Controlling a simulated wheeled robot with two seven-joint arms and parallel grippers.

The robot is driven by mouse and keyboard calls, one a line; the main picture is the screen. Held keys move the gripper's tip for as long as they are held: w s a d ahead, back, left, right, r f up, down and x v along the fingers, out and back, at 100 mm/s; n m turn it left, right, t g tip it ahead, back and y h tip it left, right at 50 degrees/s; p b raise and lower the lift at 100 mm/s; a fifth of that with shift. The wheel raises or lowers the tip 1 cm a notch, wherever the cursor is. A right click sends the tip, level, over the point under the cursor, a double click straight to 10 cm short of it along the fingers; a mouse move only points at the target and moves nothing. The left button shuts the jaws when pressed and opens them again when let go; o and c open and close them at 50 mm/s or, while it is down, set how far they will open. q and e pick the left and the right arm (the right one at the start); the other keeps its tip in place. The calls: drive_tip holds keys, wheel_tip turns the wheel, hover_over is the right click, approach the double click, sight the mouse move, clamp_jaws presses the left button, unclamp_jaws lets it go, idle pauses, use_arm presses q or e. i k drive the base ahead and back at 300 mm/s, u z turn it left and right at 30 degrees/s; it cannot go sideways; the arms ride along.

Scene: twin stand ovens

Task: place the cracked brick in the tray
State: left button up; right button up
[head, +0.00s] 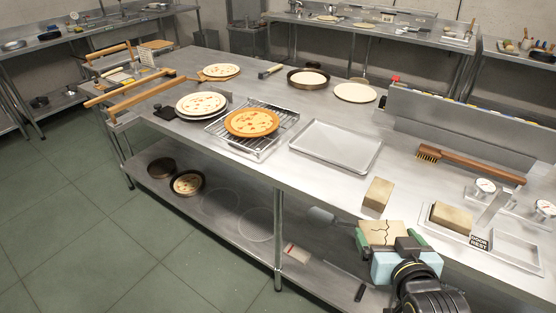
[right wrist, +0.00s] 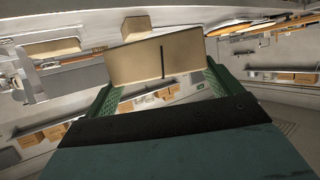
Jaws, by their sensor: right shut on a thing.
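In the right wrist view the brick (right wrist: 140,62) sits between the fingers, and part of the crack shows as a dark line. A shallow metal tray (head: 518,252) lies at the right end of the counter, with a whole brick (head: 452,217) in its left part and its right part empty. My left gripper is out of view.
Another whole brick (head: 378,194) stands on the counter just behind the held one. A large empty baking sheet (head: 335,148) lies left of it. A wooden brush (head: 470,163) and a dial gauge (head: 484,188) are behind the small tray.

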sight(329, 142)
drive_tip(key=u, duration=0.15)
drive_tip(key=k, duration=0.4)
drive_tip(key=u, duration=1.3)
drive_tip(key=i, duration=1.6)
drive_tip(key=z, duration=0.7)
drive_tip(key=i, duration=1)
drive_tip(key=z, duration=1.2)
drive_tip(key=i, duration=0.3)
drive_tip(key=z, duration=0.4)
